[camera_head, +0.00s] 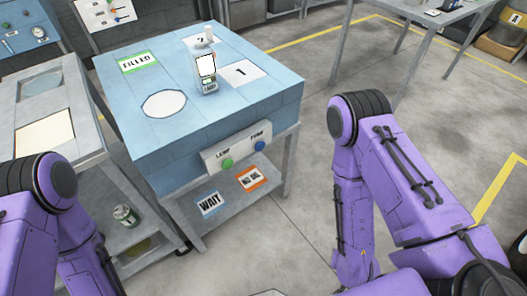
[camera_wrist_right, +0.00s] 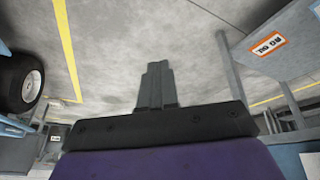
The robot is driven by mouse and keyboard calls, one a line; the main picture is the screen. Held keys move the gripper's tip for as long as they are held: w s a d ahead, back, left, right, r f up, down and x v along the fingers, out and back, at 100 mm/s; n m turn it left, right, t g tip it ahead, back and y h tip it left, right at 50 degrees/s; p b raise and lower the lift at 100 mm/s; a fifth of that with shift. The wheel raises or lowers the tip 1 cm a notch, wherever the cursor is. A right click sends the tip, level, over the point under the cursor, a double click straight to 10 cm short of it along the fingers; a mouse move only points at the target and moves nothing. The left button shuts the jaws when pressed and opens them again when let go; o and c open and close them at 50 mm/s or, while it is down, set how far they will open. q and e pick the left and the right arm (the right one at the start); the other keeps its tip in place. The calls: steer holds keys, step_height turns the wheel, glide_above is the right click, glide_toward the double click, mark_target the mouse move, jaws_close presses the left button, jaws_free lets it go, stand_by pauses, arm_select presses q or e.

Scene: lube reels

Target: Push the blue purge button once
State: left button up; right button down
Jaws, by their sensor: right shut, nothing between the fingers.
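The blue button (camera_head: 260,145) sits on a pale panel (camera_head: 243,152) on the front side of the blue-topped table, under a small label that is hard to read. A green button (camera_head: 227,163) is to its left on the same panel. My right gripper (camera_wrist_right: 156,75) shows in the right wrist view with its fingers together and empty, over grey floor. It is apart from the panel; its fingers do not show in the head view. Only my left arm's upper links show at the left; its gripper is out of view.
The blue table (camera_head: 185,125) carries a small white-and-grey device (camera_head: 207,72), a round white mark and labelled cards. A lower shelf (camera_head: 225,215) has WAIT and orange-bordered cards. A can (camera_head: 125,215) stands on the left bench's lower shelf. Floor right of the table is clear.

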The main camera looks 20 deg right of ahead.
steer(key=w+a+f+m+t+y+b, duration=0.15)
steer(key=w+t+b, duration=0.3)
steer(key=w, duration=0.55)
steer(key=w+a+r+m+t+y+b, duration=0.5)
steer(key=w+a+r+t+y+b, duration=0.2)
steer(key=w+r, duration=0.5)
steer(key=shift+w+a+m+t+y+b, duration=0.2)
steer(key=shift+w+m+t+y+b, duration=0.2)
steer(key=shift+w+t+b, duration=0.65)
steer(key=shift+s, duration=0.15)
steer(key=p, duration=0.2)
glide_toward(261, 148)
steer(key=x, duration=0.7)
steer(key=shift+r, duration=0.1)
